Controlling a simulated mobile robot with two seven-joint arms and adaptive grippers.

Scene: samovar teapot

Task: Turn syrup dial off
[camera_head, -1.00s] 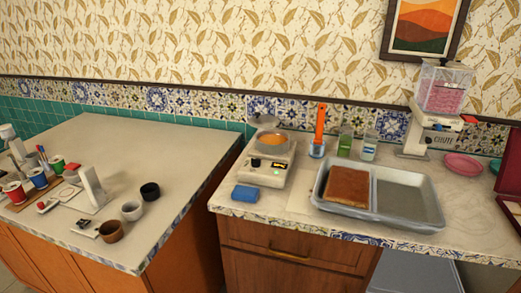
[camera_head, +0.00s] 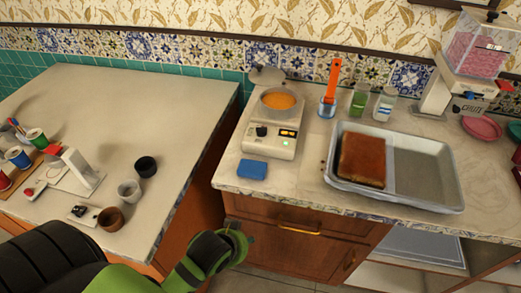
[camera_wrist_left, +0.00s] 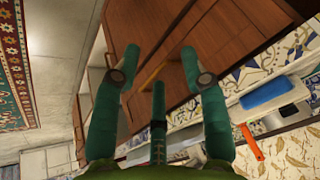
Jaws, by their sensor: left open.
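A white countertop burner (camera_head: 272,138) stands near the left end of the right-hand counter. A dark round dial (camera_head: 262,131) is on its front panel, beside a small lit display and a green light. A pot of orange syrup (camera_head: 280,101) sits on top. My left gripper (camera_head: 238,238) is low in front of the counter's drawers, below and apart from the burner. In the left wrist view it (camera_wrist_left: 160,58) is open and empty, its fingers spread before the wooden cabinet front. My right gripper is not in view.
A blue sponge (camera_head: 252,169) lies in front of the burner. An orange-handled utensil (camera_head: 332,82) and bottles stand behind a metal tray (camera_head: 420,184) holding a brown slab. The left counter (camera_head: 120,105) carries cups; a gap separates the counters.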

